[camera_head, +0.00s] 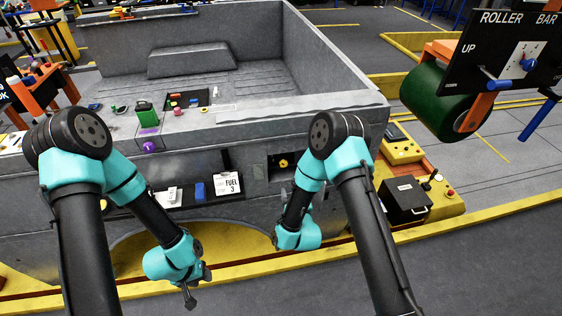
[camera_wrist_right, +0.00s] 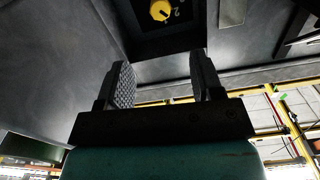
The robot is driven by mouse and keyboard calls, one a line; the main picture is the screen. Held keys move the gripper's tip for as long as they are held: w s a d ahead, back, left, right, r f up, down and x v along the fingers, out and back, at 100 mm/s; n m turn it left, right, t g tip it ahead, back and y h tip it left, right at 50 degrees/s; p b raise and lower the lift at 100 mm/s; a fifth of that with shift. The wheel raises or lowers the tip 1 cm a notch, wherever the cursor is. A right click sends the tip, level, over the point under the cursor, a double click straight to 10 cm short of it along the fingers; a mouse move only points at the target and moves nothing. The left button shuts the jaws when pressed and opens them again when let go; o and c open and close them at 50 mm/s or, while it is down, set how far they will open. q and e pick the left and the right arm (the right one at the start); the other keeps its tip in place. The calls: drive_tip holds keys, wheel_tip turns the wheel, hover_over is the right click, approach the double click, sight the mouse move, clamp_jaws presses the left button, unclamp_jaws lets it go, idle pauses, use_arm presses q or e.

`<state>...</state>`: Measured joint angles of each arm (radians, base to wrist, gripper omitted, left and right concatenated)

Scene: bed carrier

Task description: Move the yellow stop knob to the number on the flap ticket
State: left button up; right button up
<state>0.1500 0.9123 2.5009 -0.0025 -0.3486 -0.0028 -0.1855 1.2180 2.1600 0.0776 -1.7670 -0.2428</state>
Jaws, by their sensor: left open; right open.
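The yellow stop knob (camera_head: 283,163) sits in a dark recess on the carrier's grey side wall. It also shows at the top of the right wrist view (camera_wrist_right: 160,10), with a pale digit beside it that looks like a 2. A white ticket (camera_head: 228,184) reading "FUEL 3" is on the side wall, left of the knob. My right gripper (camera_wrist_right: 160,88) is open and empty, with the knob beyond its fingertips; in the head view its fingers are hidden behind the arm. My left gripper (camera_head: 197,284) is open and empty, low in front of the side wall.
A black box (camera_head: 404,199) stands on a yellow platform at right. The green roller (camera_head: 440,100) hangs at upper right. Floor in front is clear.

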sight(284, 165)
drive_tip(key=w, duration=0.5)
drive_tip(key=w+a, duration=0.1)
drive_tip(key=w, duration=0.5)
drive_tip(key=w+a, duration=0.1)
drive_tip(key=w, duration=0.5)
drive_tip(key=shift+w, duration=0.1)
drive_tip(key=shift+c, duration=0.3)
drive_tip(key=c, duration=0.9)
drive_tip(key=shift+o, duration=0.2)
